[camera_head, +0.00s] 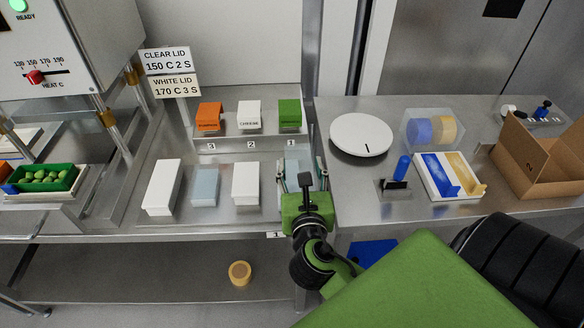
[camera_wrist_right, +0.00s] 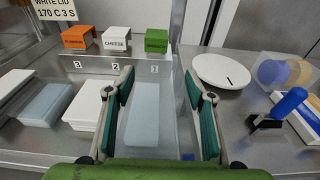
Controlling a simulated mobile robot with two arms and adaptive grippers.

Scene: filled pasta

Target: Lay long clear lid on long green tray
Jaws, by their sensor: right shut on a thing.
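The long green tray (camera_head: 36,188) sits at the far left in the head view. It holds several round green pieces and lies open in a light holder by the sealing machine. A long clear lid (camera_head: 298,160) is at the right end of the lid row, between the fingers of my right gripper (camera_head: 299,182). In the wrist view the pale clear lid (camera_wrist_right: 143,115) lies lengthwise between the teal finger pads of the right gripper (camera_wrist_right: 160,115). The gripper is shut on it. The lid's exact edges are hard to see. My left gripper is not in view.
Left of the gripper stand white lid stacks (camera_head: 246,184) and a pale clear stack (camera_head: 205,186). Orange, white and green blocks sit behind. A white round disc (camera_head: 361,135), a blue-handled tool (camera_head: 402,168) and a cardboard box (camera_head: 545,165) are on the right.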

